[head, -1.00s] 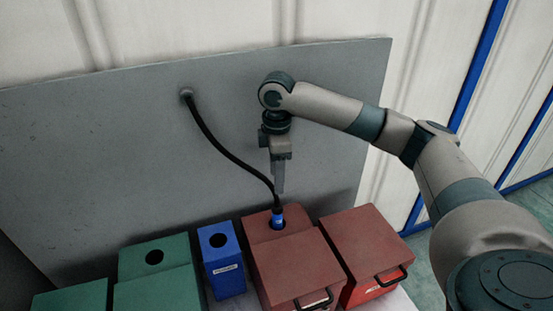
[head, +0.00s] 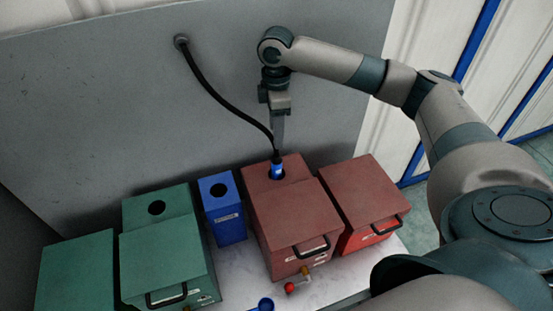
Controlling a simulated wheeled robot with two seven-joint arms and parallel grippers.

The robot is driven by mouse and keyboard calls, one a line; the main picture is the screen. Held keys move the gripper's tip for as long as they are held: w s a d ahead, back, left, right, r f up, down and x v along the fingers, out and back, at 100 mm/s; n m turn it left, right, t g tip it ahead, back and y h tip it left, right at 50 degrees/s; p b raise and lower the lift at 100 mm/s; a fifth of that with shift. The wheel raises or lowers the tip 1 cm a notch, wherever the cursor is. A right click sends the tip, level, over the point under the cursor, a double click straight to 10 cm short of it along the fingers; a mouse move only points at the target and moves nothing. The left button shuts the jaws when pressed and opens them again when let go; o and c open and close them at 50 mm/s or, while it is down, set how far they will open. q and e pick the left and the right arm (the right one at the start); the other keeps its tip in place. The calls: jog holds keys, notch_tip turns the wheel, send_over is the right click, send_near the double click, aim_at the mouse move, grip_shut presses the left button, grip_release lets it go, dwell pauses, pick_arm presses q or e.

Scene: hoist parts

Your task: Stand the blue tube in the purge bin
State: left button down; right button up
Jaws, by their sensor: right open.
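The blue tube (head: 277,170) is a blue sleeve on the end of a black hose (head: 225,105) that comes from the grey wall panel. It stands roughly upright in the round hole on top of a dark red bin (head: 255,180). My right gripper (head: 277,150) points down just above the tube's end, with its jaws open. I cannot tell whether its fingertips touch the hose. A narrow blue bin (head: 229,226) with an empty round hole and a white label stands to the left. The labels are too small to read, so I cannot tell which is the purge bin. My left gripper is out of view.
A green bin (head: 168,250) with a round hole and another green box (head: 75,270) stand at left. A second red box (head: 360,185) with a black handle stands at right. A red knob (head: 290,288) and a blue part (head: 265,304) show at the front.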

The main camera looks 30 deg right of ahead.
aim_at(276, 164)
notch_tip(276, 164, down, 14)
jog(key=p, duration=0.3)
jog(key=shift+f, duration=0.15)
grip_shut()
notch_tip(276, 164, up, 12)
jog(key=p, duration=1.1)
jog(key=shift+f+p, duration=0.2)
jog(key=shift+p, duration=0.15)
jog(key=shift+r, duration=1.2)
